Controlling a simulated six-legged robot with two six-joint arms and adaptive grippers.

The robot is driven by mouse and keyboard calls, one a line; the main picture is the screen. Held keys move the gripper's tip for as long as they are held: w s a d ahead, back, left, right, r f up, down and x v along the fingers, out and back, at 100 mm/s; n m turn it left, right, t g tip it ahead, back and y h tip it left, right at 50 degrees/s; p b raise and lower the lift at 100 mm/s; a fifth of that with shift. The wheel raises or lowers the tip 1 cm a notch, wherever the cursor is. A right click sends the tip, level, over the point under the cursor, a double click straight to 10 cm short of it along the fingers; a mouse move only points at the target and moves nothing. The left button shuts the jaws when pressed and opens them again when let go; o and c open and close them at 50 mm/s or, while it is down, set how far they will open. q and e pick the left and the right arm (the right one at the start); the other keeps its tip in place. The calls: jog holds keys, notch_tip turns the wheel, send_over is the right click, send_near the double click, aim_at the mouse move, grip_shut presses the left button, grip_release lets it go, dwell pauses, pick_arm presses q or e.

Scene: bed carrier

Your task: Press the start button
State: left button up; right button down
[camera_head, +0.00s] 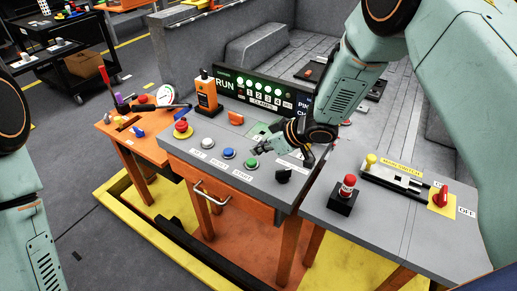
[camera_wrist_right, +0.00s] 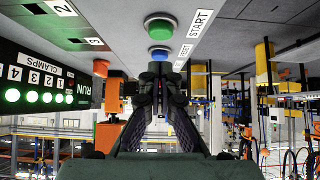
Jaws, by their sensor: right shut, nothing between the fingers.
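The green start button (camera_head: 252,163) is on the grey console top, behind its START label (camera_head: 242,176). My right gripper (camera_head: 259,150) is shut and empty, its fingertips close behind the green button in the head view. In the right wrist view the green button (camera_wrist_right: 160,27) is at the top, beside the START label (camera_wrist_right: 196,32). The blue button (camera_wrist_right: 159,54) shows just above the fingertips (camera_wrist_right: 160,84). I cannot tell whether the fingers touch anything. My left gripper is out of the picture; only part of my left arm shows.
A blue button (camera_head: 229,153), a white button (camera_head: 207,143) and a red mushroom button (camera_head: 181,127) stand left of the green one. A black knob (camera_head: 283,175) is to the right. The RUN panel (camera_head: 258,91) with lit green lamps stands behind, near an orange device (camera_head: 206,97).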

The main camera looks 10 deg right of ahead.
jog(key=v, duration=0.9)
jog(key=shift+p, duration=0.35)
jog(key=shift+w, duration=0.2)
jog(key=shift+s, duration=0.1)
